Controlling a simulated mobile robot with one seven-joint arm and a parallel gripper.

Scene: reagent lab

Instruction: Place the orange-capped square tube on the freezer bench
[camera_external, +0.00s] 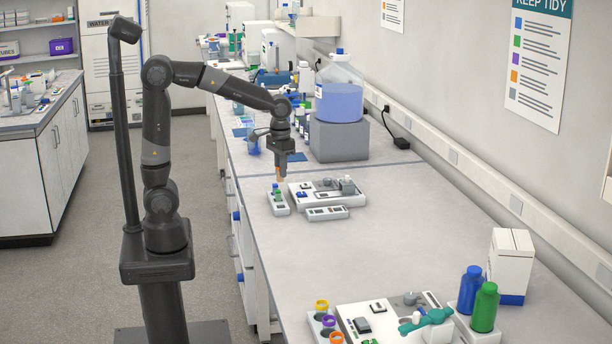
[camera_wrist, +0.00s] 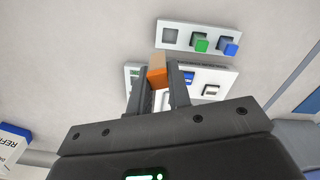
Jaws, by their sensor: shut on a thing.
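My gripper (camera_external: 281,168) is shut on the orange-capped square tube (camera_wrist: 157,75), which shows orange and tan between the fingers in the wrist view. In the external view the tube (camera_external: 280,174) hangs below the fingers, above the long bench. A small white rack (camera_wrist: 182,36) below it holds a green-capped and a blue-capped square tube and has one empty square slot (camera_wrist: 170,36). The rack also shows in the external view (camera_external: 278,209). I cannot tell which surface is the freezer bench.
A white device (camera_external: 352,200) stands beside the rack. Behind it a large blue-filled bottle (camera_external: 339,102) sits on a grey block (camera_external: 338,142). Green and blue bottles (camera_external: 484,307) and a white-and-blue box (camera_external: 511,262) stand nearer. The bench middle (camera_external: 400,240) is clear.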

